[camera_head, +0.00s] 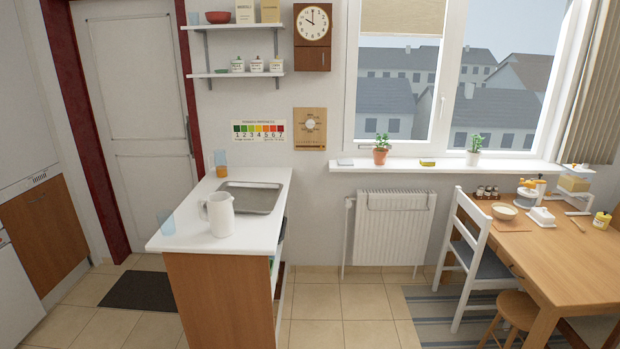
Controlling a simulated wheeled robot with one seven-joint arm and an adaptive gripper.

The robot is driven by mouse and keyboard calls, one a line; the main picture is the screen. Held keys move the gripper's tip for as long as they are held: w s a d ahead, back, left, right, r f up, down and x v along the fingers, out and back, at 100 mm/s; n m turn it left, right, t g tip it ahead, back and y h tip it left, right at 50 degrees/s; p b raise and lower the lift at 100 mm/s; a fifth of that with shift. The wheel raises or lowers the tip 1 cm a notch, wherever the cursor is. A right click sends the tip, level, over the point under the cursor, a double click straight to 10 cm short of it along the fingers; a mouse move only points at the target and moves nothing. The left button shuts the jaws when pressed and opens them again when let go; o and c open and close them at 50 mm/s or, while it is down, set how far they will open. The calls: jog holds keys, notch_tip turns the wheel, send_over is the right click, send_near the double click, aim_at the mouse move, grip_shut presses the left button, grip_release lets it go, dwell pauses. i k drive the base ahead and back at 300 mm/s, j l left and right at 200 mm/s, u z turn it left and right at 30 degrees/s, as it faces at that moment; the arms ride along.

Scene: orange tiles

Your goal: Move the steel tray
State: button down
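The steel tray (262,199) is a shallow grey rectangular tray. It lies flat on the white top of the narrow counter (182,242), toward its far right part. A white pitcher (219,215) stands at the near left of the tray and hides part of its left side; I cannot tell whether they touch. My gripper is not in view.
A white chair (473,255) and wooden table (567,258) are at right. Tiled floor (345,312) is clear between counter and chair.

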aim_at(258, 199)
jog(key=i+z, duration=0.1)
jog(key=i, duration=0.8)
jog(key=i+z, duration=0.15)
jog(key=i, duration=0.8)
jog(key=i+u, duration=0.75)
jog(key=i+l+u, duration=0.2)
jog(key=u, duration=0.2)
jog(key=i+l+u, duration=0.15)
jog(key=i+u, duration=0.15)
jog(key=u, duration=0.2)
jog(key=i+l+u, duration=0.2)
jog(key=u, duration=0.25)
jog(key=i+l+u, duration=0.3)
jog(key=u, duration=0.2)
jog(key=l, duration=0.1)
